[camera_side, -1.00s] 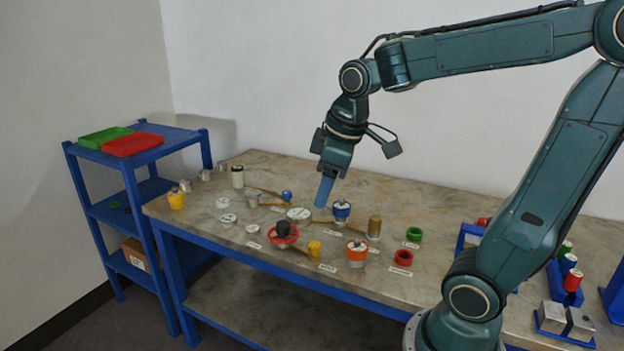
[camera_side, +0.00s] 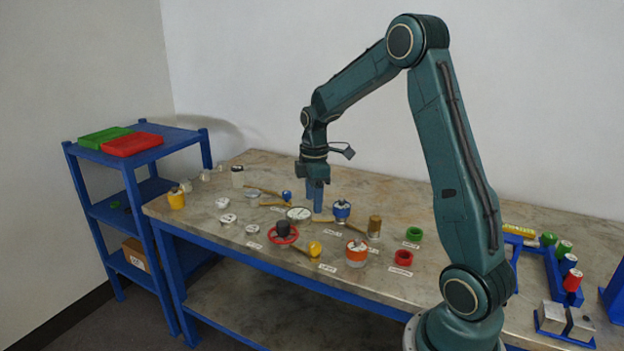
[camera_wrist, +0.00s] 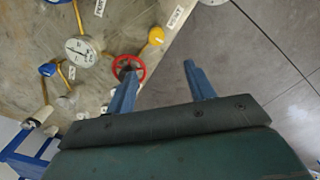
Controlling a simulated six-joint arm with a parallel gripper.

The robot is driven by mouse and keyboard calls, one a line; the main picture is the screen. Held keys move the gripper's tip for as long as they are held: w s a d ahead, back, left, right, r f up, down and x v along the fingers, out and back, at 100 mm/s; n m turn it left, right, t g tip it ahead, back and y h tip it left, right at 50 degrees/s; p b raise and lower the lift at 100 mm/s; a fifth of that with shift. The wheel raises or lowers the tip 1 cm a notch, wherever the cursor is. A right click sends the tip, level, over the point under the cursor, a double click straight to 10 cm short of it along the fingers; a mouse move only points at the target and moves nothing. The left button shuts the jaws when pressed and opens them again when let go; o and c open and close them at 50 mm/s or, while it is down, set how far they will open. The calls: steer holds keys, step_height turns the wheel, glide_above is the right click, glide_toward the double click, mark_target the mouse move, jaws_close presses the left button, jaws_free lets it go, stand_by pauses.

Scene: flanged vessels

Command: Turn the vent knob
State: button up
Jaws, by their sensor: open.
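The labels are too small to read, so I cannot tell which knob is the vent knob. Candidates are a red handwheel with a dark hub (camera_side: 283,233), a yellow round knob (camera_side: 314,248) on a brass-coloured pipe, and a small blue knob (camera_side: 286,195). The wrist view also shows the red wheel (camera_wrist: 117,62), the yellow knob (camera_wrist: 156,36) and the blue knob (camera_wrist: 48,69). My gripper (camera_side: 315,208) points down above the table near the gauge, open and empty. In the wrist view its blue fingers (camera_wrist: 160,70) stand apart, the left one overlapping the red wheel's edge.
A round white gauge (camera_side: 299,214) lies close to my gripper. A blue-collared vessel (camera_side: 341,211), a brass cylinder (camera_side: 374,227) and an orange-banded vessel (camera_side: 356,253) stand to the right. Green (camera_side: 413,234) and red rings (camera_side: 403,258) lie farther right. A blue shelf (camera_side: 120,165) stands left.

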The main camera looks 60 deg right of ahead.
mark_target(315, 244)
steer(key=shift+w+d+f, duration=0.1)
steer(key=shift+d+f, duration=0.5)
steer(key=shift+f, duration=0.05)
step_height(315, 244, down, 14)
steer(key=shift+r, duration=0.1)
stand_by(0.5)
steer(key=c, duration=1)
